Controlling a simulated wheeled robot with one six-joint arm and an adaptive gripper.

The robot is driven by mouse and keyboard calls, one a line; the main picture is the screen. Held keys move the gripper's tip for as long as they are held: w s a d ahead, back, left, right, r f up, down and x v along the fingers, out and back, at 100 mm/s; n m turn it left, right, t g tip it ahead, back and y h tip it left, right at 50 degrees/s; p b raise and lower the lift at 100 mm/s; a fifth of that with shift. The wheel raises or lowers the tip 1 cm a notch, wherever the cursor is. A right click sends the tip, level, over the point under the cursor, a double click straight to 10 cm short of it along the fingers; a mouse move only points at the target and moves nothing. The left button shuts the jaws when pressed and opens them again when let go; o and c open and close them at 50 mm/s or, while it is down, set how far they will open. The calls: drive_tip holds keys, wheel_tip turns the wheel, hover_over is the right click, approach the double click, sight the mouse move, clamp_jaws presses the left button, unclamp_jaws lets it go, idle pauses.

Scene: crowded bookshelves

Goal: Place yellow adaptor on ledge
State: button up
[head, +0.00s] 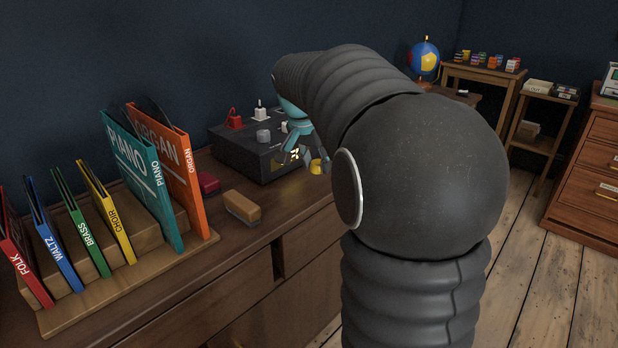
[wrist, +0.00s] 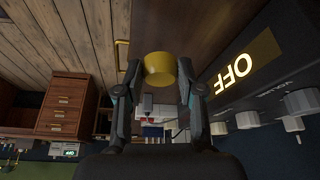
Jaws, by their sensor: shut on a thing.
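My gripper (head: 307,160) is in front of the black box's front right corner, partly hidden by my arm in the head view. It is shut on the yellow adaptor (head: 316,167), a short round piece. In the wrist view the yellow adaptor (wrist: 160,68) sits between the two fingertips of my gripper (wrist: 161,80), held clear of any surface. The black box (head: 237,152) stands on the cabinet top; a red piece (head: 233,119), a white piece (head: 260,113) and a grey knob-like piece (head: 263,135) are on it. I cannot tell which surface is the ledge.
In the wrist view, the box's panel (wrist: 255,85) with a lit OFF sign and several knobs is close on the right. A wood-and-grey brush-like block (head: 242,207) and upright record sleeves (head: 141,177) stand on the cabinet top (head: 262,232). Wooden floor (head: 520,270) is open at right.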

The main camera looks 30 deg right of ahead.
sight(311, 187)
drive_tip(key=shift+w+a+f, duration=0.6)
drive_tip(key=shift+w+f, duration=0.05)
drive_tip(key=shift+w, duration=0.1)
drive_tip(key=shift+f, duration=1.9)
drive_tip(key=shift+f, duration=0.1)
drive_tip(key=shift+f+b, duration=0.15)
drive_tip(key=shift+b, duration=0.15)
drive_tip(key=o, duration=0.8)
drive_tip(key=shift+c, duration=0.2)
